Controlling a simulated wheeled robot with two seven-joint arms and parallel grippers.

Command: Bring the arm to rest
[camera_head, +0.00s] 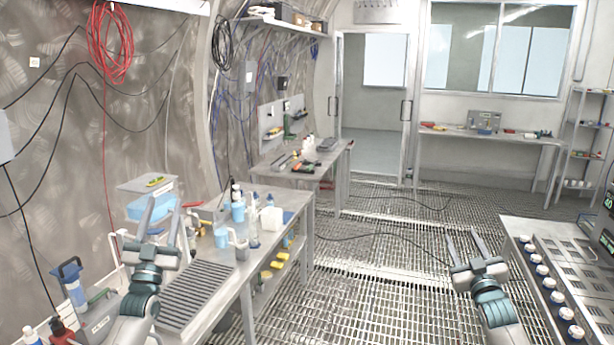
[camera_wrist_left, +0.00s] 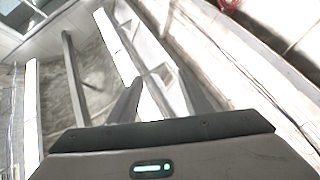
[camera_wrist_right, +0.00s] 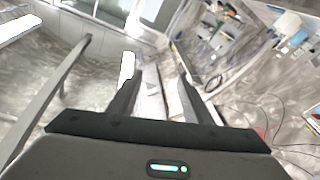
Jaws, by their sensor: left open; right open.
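My left gripper (camera_head: 160,222) points upward at the left of the head view, in front of the near end of the left workbench (camera_head: 262,247). Its two fingers stand apart with nothing between them. The left wrist view shows the same open fingers (camera_wrist_left: 160,100) against a tilted background. My right gripper (camera_head: 467,246) points upward over the grated floor, left of the right-hand cabinet. Its fingers are apart and empty, and they also show open in the right wrist view (camera_wrist_right: 160,98). Both grippers appear clear of objects, though the left one overlaps bench items in the picture.
The left bench carries blue cups (camera_head: 238,212), a white jug (camera_head: 271,219) and a ribbed tray (camera_head: 197,293). A steel cabinet (camera_head: 515,235) with a row of white-capped knobs stands at right. The grated floor (camera_head: 375,265) between them is open, with a black cable across it.

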